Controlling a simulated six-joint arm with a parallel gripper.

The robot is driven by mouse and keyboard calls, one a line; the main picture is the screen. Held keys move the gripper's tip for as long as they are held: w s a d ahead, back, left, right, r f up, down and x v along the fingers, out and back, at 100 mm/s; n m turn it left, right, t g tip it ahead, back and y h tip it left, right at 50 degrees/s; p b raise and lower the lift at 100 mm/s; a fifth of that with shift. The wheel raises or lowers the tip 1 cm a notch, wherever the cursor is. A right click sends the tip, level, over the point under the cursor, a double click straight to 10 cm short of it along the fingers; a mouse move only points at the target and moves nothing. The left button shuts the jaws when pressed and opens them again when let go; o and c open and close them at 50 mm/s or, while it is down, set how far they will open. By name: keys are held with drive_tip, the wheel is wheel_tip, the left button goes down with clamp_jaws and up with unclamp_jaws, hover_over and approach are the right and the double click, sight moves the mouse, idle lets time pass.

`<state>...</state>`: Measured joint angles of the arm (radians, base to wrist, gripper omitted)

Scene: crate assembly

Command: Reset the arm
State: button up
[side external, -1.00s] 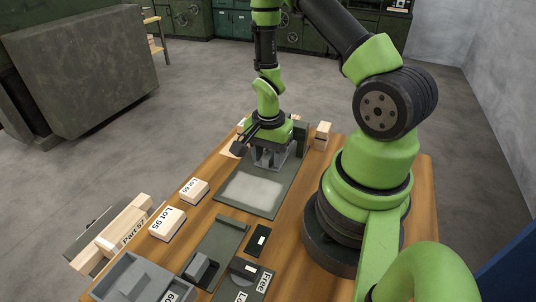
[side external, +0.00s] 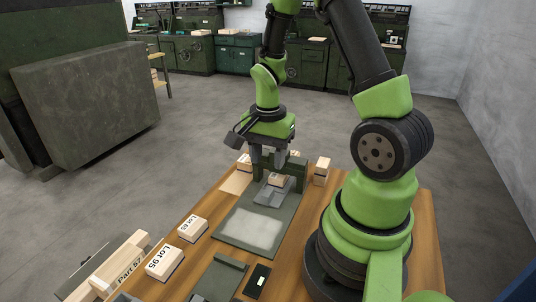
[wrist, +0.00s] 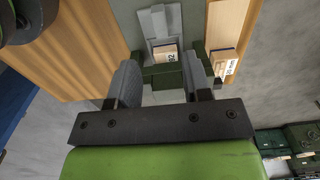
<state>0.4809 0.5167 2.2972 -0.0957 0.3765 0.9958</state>
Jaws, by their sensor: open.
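My gripper (side external: 268,162) is open and empty above the far end of the work table, with both fingers apart in the wrist view (wrist: 163,80). Below it a grey crate part (side external: 268,197) lies on the dark green mat. A small wooden block (side external: 276,180) sits in it near a dark green upright fixture (side external: 297,172). In the wrist view the grey part (wrist: 157,22) and the block (wrist: 166,54), with printed digits, show beyond the fingers. The fingers appear clear of both.
Wooden blocks marked Lot 95 (side external: 164,262) and Lot 65 (side external: 193,228) stand along the table's left side. Another block (side external: 322,171) stands at the far right. A pale patch (side external: 250,231) on the mat is bare. The air around the gripper looks free.

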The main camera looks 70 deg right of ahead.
drive_tip(key=shift+r, duration=0.1)
idle(0.3)
drive_tip(key=a+r+n+t, duration=0.4)
drive_tip(key=a+r+n, duration=0.3)
drive_tip(key=r, duration=0.6)
drive_tip(key=s+a+r+n+t+y, duration=0.2)
drive_tip(key=s+a+r+n+t, duration=0.1)
drive_tip(key=s+a+r+n, duration=0.3)
drive_tip(key=shift+s+a+r+n, duration=0.35)
drive_tip(key=shift+a+n, duration=0.05)
drive_tip(key=shift+n, duration=0.1)
